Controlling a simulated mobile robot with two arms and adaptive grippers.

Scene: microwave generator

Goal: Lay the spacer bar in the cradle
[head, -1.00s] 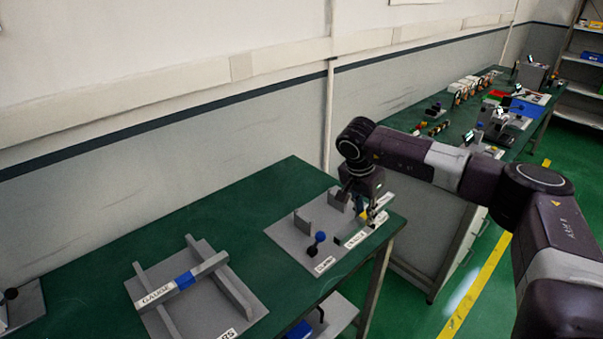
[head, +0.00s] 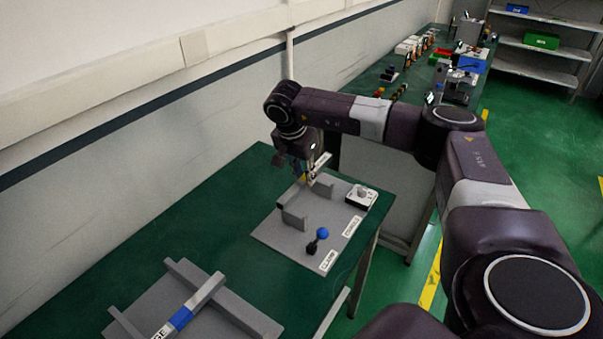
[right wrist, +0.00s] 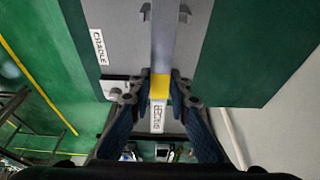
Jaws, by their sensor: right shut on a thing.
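The spacer bar (right wrist: 163,50) is a long grey bar with a yellow band and a white label. My right gripper (right wrist: 160,87) is shut on it around the yellow band. In the head view my right gripper (head: 309,180) is at the far right end of the cradle plate, and part of the bar (head: 321,162) shows beside it. The cradle (head: 270,235) is a grey plate with upright posts and a white CRADLE label. In the right wrist view the bar runs over the plate between two post parts. I cannot tell whether it touches them. My left gripper is not in view.
A blue-knobbed clamp (head: 320,236) stands at the plate's front, and a small light block with a knob (head: 361,197) at its right. A grey rack (head: 235,305) holds a blue-banded bar at the lower left. Green table (head: 190,230) is bare between them.

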